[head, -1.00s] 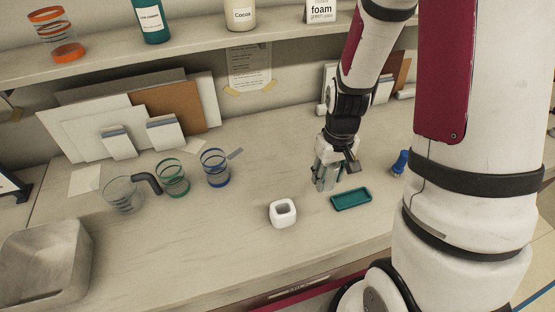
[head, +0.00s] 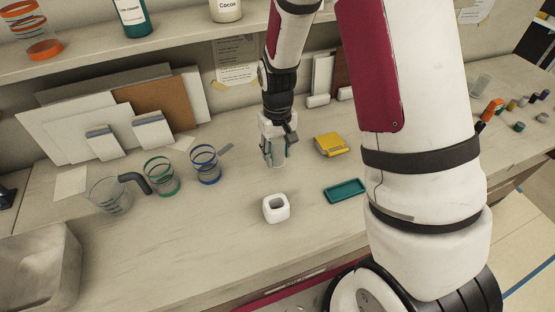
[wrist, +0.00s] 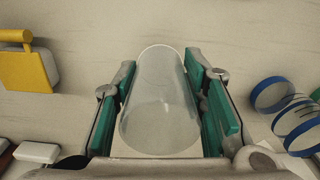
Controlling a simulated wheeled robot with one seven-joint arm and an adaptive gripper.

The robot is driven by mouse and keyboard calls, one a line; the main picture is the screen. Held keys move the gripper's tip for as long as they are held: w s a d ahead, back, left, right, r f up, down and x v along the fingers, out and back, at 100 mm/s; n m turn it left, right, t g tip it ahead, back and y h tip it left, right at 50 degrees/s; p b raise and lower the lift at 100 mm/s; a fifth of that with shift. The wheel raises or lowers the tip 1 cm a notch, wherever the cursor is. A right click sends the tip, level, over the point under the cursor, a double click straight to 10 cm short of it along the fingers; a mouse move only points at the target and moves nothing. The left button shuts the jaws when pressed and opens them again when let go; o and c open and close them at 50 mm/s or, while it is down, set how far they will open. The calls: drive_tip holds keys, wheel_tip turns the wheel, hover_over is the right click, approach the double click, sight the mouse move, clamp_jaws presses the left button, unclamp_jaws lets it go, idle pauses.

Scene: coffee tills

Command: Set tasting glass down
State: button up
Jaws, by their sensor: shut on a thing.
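The tasting glass (wrist: 160,110) is a clear, plain tumbler between the green pads of my gripper (wrist: 166,100) in the wrist view. My gripper is shut on its sides. In the head view my gripper (head: 272,157) is low over the middle of the counter (head: 215,235), behind the white square cup (head: 276,208) and right of the blue-banded glass (head: 205,166). The glass is mostly hidden by the fingers there. I cannot tell whether its base touches the counter.
A green-banded glass (head: 162,177) and a clear jug (head: 108,194) stand to the left. A teal tray (head: 346,190) lies at right, with a yellow object (head: 331,145) behind it. Boards (head: 80,125) lean at the back wall. Bare counter lies around my gripper.

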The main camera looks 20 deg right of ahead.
sight(277, 161)
drive_tip(key=shift+f, duration=1.75)
drive_tip(key=shift+f, duration=0.15)
drive_tip(key=o, duration=1.3)
